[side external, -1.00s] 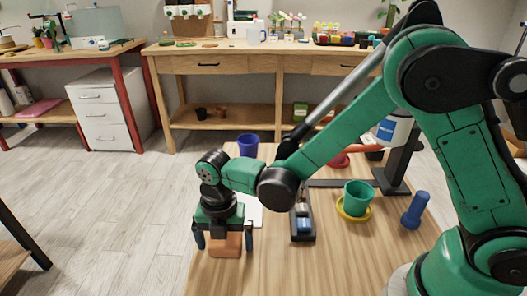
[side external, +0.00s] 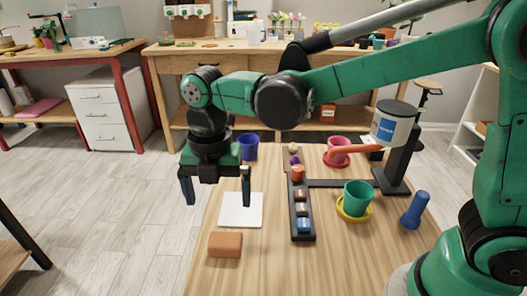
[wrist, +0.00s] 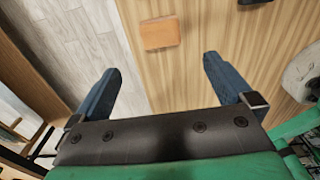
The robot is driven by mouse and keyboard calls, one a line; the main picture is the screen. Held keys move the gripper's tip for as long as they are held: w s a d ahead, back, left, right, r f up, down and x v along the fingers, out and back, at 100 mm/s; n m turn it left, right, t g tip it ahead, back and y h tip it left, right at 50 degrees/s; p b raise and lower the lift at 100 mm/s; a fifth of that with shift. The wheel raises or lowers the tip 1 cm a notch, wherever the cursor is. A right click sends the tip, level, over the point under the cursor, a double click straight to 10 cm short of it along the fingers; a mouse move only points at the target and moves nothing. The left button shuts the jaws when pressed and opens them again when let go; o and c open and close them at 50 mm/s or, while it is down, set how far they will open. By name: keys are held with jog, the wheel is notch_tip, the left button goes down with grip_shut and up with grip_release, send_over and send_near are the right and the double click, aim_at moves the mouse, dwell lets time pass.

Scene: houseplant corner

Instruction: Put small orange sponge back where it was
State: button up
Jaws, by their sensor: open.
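The small orange sponge (side external: 225,244) lies flat on the wooden table near its left front edge in the side view. It also shows in the wrist view (wrist: 160,33), beyond my fingertips. My gripper (side external: 217,200) is open and empty, raised above the table behind the sponge. In the wrist view my gripper's two blue fingers (wrist: 163,72) are wide apart with nothing between them. A white square pad (side external: 241,210) lies on the table just behind the sponge, partly covered by one finger in the side view.
A black tray (side external: 302,232) of small items stands right of the pad. A green pot (side external: 357,195) on a yellow saucer (side external: 354,216), a blue bottle-like object (side external: 414,210), a red pot (side external: 338,150) and a blue cup (side external: 248,147) stand around. Bare wood lies at the front.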

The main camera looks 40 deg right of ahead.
jog(key=s+d+r+m+t, duration=0.1)
jog(key=s+d+m+t, duration=0.2)
jog(key=d+m, duration=0.4)
jog(key=s+d+r+m+t, duration=0.1)
jog(key=d+m+t, duration=0.3)
jog(key=m, duration=1.6)
jog(key=s+d, duration=0.1)
jog(key=d, duration=0.1)
jog(key=shift+s+d, duration=0.4)
